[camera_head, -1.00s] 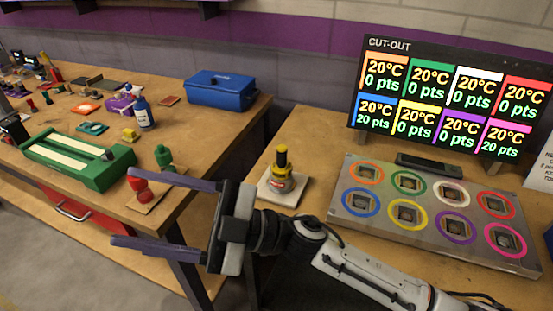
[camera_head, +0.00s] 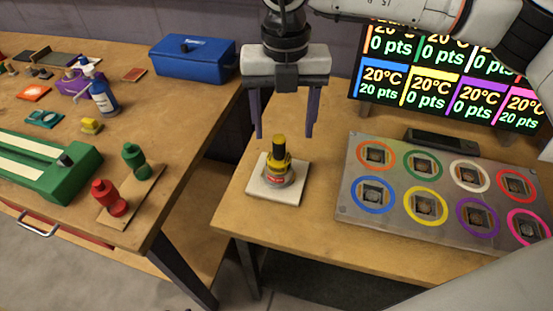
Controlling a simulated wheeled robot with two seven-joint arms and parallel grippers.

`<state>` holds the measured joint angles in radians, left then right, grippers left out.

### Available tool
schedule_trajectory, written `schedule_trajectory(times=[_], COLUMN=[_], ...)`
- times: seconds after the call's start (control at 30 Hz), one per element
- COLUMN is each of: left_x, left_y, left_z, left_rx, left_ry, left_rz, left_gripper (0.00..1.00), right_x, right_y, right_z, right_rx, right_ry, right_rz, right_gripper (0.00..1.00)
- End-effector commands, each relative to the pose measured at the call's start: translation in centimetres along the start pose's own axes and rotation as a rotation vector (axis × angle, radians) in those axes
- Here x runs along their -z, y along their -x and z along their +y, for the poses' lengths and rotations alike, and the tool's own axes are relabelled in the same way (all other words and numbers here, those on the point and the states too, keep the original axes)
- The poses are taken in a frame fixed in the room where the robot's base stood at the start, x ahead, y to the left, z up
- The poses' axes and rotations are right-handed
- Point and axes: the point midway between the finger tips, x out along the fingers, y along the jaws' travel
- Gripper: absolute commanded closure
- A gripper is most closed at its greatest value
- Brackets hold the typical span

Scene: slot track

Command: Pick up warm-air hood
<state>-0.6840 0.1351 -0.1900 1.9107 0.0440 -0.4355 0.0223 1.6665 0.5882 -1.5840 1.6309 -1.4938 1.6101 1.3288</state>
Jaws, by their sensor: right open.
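The warm-air hood appears to be the small yellow piece (camera_head: 278,163) with a black top and a red label low on its body. It stands upright on a pale square pad (camera_head: 262,188) on the right-hand table. My right gripper (camera_head: 284,137) is above it, pointing down and open. Its two dark purple fingers are spread to the left and right of the black top in the picture. I cannot tell exactly how high the tips are above the piece. My left gripper is not in view.
A grey plate (camera_head: 399,206) with coloured rings lies right of the pad, with a lit score screen (camera_head: 425,85) behind. The left table (camera_head: 190,150) holds a blue toolbox (camera_head: 195,57), a green device (camera_head: 52,165), and red (camera_head: 109,198) and green (camera_head: 134,161) pieces.

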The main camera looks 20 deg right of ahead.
Motion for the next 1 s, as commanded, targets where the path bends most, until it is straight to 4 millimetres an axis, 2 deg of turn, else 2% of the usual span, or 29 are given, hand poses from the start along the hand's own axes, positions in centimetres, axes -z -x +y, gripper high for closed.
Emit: schedule_trajectory(times=[0.1,0.37,0.6,0.73,0.93,1.0], left_x=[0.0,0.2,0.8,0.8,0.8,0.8], left_y=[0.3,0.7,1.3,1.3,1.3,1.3], left_z=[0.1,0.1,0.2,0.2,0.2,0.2], left_rx=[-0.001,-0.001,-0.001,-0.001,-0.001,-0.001], left_ry=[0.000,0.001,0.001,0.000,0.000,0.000], left_rz=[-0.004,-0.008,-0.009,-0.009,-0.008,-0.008], left_gripper=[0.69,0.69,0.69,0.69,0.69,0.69], right_x=[0.1,0.2,0.4,0.4,0.4,0.4], right_y=[-1.9,-4.0,-7.6,-8.4,-8.5,-8.5], right_z=[0.1,0.4,0.9,0.9,0.9,0.9], right_rx=[0.000,-0.002,-0.002,-0.004,-0.005,-0.005], right_ry=[0.001,0.005,0.004,0.005,0.005,0.005], right_rz=[0.004,0.004,0.006,0.003,0.003,0.003], right_gripper=[0.37,0.37,0.37,0.37,0.37,0.47])
